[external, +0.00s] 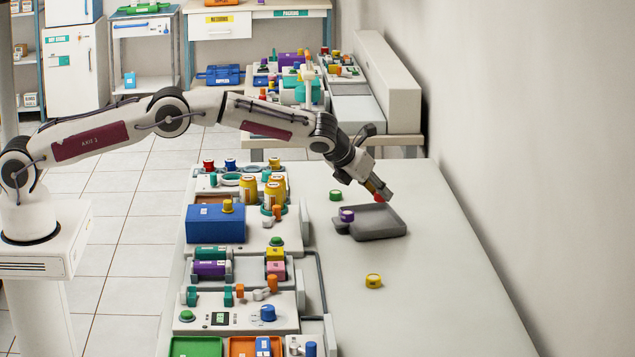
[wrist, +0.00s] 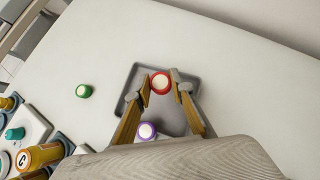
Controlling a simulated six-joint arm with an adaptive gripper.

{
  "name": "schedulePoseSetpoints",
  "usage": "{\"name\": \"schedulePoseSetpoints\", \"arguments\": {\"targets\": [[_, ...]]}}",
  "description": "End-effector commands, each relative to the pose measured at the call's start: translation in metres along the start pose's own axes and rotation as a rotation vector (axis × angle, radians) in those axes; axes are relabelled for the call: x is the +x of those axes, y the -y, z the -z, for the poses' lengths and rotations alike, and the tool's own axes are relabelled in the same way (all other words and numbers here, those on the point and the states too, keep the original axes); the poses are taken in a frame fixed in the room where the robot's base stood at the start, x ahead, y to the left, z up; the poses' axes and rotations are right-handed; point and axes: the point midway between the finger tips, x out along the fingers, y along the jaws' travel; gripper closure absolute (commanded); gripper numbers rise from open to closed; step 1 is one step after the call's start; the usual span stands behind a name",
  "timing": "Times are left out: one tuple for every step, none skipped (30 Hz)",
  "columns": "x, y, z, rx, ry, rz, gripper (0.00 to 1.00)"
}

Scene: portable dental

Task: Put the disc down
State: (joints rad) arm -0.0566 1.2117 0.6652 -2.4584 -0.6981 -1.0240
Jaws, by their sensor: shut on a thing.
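A red disc with a white top (wrist: 160,83) is between my fingertips in the wrist view. My gripper (external: 379,193) is shut on the red disc and is over the far part of a grey tray (external: 385,225). The red disc (external: 379,198) shows at the fingertips in the external view. I cannot tell its exact height above the tray floor. The tray also shows in the wrist view (wrist: 175,118), under and around the fingers.
A purple disc (external: 347,216) is at the tray's left end. A green disc (external: 336,195) stands on the table left of the tray, and a yellow one (external: 373,280) stands nearer the front. A blue box (external: 215,224) and dental equipment fill the table's left side. The right side is clear up to the wall.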

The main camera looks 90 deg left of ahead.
Motion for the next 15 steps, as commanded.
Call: {"name": "schedulePoseSetpoints", "arguments": {"targets": [[0.006, 0.000, 0.007, 0.002, -0.003, -0.001, 0.88], [0.009, 0.000, 0.010, 0.002, -0.003, -0.001, 0.88], [0.012, 0.000, 0.013, 0.001, -0.002, 0.000, 0.88], [0.014, 0.000, 0.015, 0.002, -0.002, 0.000, 0.88], [0.016, 0.000, 0.017, 0.002, -0.001, 0.000, 0.88], [0.018, 0.000, 0.018, 0.001, -0.001, 0.000, 0.88], [0.019, 0.000, 0.019, 0.001, -0.001, 0.000, 0.88], [0.020, 0.000, 0.020, 0.000, -0.001, 0.000, 0.88], [0.020, 0.000, 0.021, 0.000, -0.001, 0.000, 0.88], [0.021, 0.000, 0.021, 0.000, -0.001, 0.000, 0.88], [0.021, 0.000, 0.021, 0.000, 0.000, 0.000, 0.88], [0.021, 0.000, 0.021, 0.000, 0.000, 0.000, 0.88], [0.021, 0.000, 0.021, 0.000, 0.000, 0.000, 0.88], [0.021, 0.000, 0.021, 0.000, 0.000, 0.000, 0.88], [0.021, 0.000, 0.021, 0.000, 0.000, 0.000, 0.88]]}}
